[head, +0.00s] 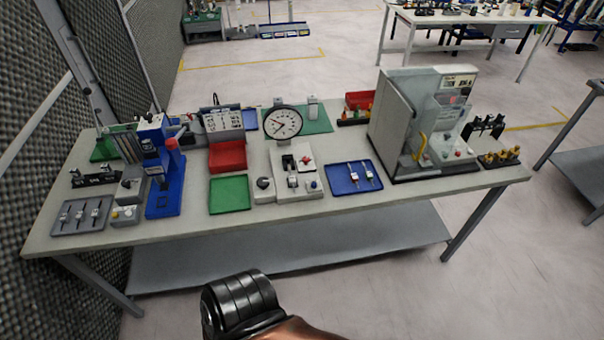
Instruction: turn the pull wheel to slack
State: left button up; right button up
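A pull-test fixture with a round white dial gauge (283,122) stands at the middle of the workbench. Neither of my grippers is in view. A black ribbed part of my own arm (240,300) shows at the bottom, in front of the bench and apart from the fixture.
A blue tray (343,187) with small connectors lies right of the fixture, a green tray (230,205) left. A blue press (163,200) and grey tray (68,226) stand farther left. A tall grey machine (393,105) stands right. The bench's front edge (350,202) is bare.

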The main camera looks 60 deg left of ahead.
aim_at(263, 182)
jog(key=u, duration=1.75)
